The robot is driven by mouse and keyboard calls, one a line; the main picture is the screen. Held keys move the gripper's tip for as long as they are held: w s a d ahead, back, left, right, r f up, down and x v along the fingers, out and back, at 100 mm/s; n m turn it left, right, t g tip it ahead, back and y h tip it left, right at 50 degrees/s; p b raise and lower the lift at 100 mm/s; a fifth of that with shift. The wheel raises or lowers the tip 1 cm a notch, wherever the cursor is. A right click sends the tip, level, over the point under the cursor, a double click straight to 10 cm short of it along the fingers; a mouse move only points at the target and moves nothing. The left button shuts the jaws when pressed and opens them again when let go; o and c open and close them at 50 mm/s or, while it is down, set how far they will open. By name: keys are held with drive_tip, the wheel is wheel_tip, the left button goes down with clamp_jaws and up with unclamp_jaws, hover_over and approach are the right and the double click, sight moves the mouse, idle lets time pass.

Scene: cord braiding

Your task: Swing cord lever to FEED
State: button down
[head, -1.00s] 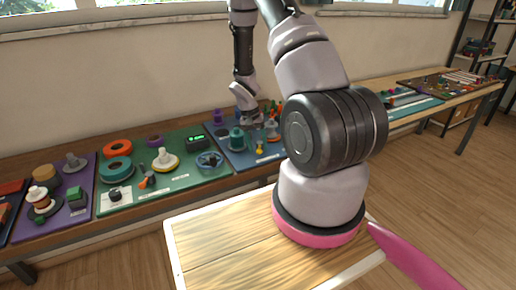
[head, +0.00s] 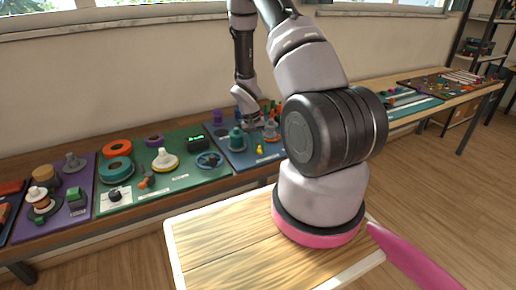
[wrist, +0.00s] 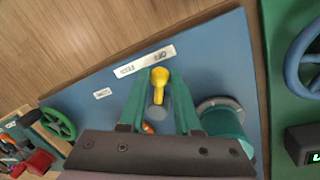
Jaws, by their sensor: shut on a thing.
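The cord lever (wrist: 160,77) has a yellow handle and sits on a blue board (wrist: 92,88) in the wrist view. A grey round part shows behind the handle, between the fingers. In the head view the yellow lever (head: 260,149) is small, with my gripper (head: 252,122) above it.
A teal spool-like cylinder (wrist: 220,112) stands close to the right finger in the wrist view. A green handwheel (wrist: 58,124) is at the left and a blue wheel (wrist: 303,62) on a green board at the right. Other boards with parts line the bench (head: 60,240).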

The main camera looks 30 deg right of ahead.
drive_tip(key=d+n, duration=0.1)
drive_tip(key=n, duration=0.2)
drive_tip(key=shift+s+d+n+t, duration=0.3)
drive_tip(key=shift+s+d, duration=0.05)
drive_tip(key=d+n, duration=0.1)
drive_tip(key=n, duration=0.1)
drive_tip(key=shift+s+d+n+t, duration=0.1)
drive_tip(key=shift+d+n+t, duration=0.05)
drive_tip(key=shift+n+t, duration=0.2)
drive_tip(key=d+n, duration=0.1)
drive_tip(key=n, duration=0.1)
drive_tip(key=shift+d+n, duration=0.15)
drive_tip(key=shift+n, duration=0.2)
drive_tip(key=shift+w+d+n+t, duration=0.25)
drive_tip(key=shift+d+n, duration=0.15)
drive_tip(key=shift+n, duration=0.4)
drive_tip(key=shift+w+d+n+t, duration=0.2)
drive_tip(key=shift+d+n, duration=0.15)
drive_tip(key=shift+n, duration=0.45)
drive_tip(key=c, duration=0.6)
unclamp_jaws()
drive_tip(key=shift+c, duration=0.2)
